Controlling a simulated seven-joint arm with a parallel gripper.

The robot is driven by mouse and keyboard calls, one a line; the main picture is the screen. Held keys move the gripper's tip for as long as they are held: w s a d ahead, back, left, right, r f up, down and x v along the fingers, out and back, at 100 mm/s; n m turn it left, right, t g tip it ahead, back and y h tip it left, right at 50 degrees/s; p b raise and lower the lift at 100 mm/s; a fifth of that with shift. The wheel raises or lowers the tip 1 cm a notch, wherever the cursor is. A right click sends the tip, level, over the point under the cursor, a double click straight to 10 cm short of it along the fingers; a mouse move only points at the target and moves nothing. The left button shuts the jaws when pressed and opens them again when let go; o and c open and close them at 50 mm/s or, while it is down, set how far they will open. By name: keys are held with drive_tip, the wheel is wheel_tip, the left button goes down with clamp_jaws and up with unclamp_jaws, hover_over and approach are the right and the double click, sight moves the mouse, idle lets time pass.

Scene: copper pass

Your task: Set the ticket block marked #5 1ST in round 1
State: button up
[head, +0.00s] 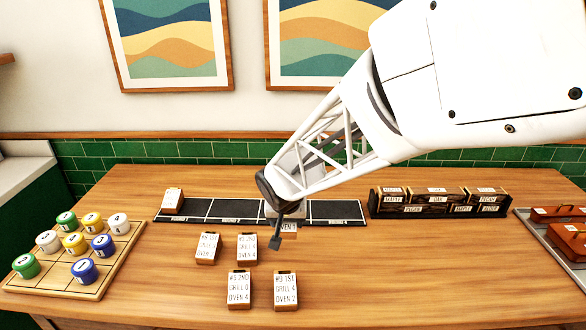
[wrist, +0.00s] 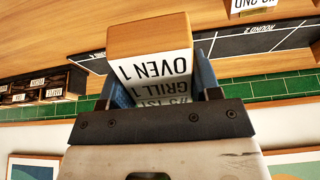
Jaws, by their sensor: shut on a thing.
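My gripper (head: 277,238) is shut on a wooden ticket block (wrist: 150,38) with a white label. In the wrist view the label is upside down and reads OVEN 1, GRILL 1 and a partly shaded top line ending in 1ST; its number looks like #5 or #3. In the head view the held block (head: 288,227) is partly hidden behind the gripper, in front of the strip. The black round strip (head: 230,209) lies across the table with several cells. Another block (head: 172,200) stands in its leftmost cell; the strip's middle is partly hidden by my arm.
Several ticket blocks stand in front of the strip, including one (head: 207,248), one (head: 247,248), one (head: 239,289) and one (head: 286,290). A tray of coloured pots (head: 110,275) is at left. A dark labelled rack (head: 440,203) and a metal tray (head: 545,240) are at right.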

idle(0.3)
drive_tip(key=w+a+r, duration=0.2)
drive_tip(key=w+a, duration=1)
drive_tip(key=a, duration=0.4)
hover_over(199, 204)
drive_tip(key=s, duration=0.1)
drive_tip(key=f, duration=0.1)
drive_tip(key=shift+f, duration=0.2)
drive_tip(key=shift+f, duration=2.5)
drive_tip(key=shift+f, duration=2.5)
drive_tip(key=shift+f, duration=0.35)
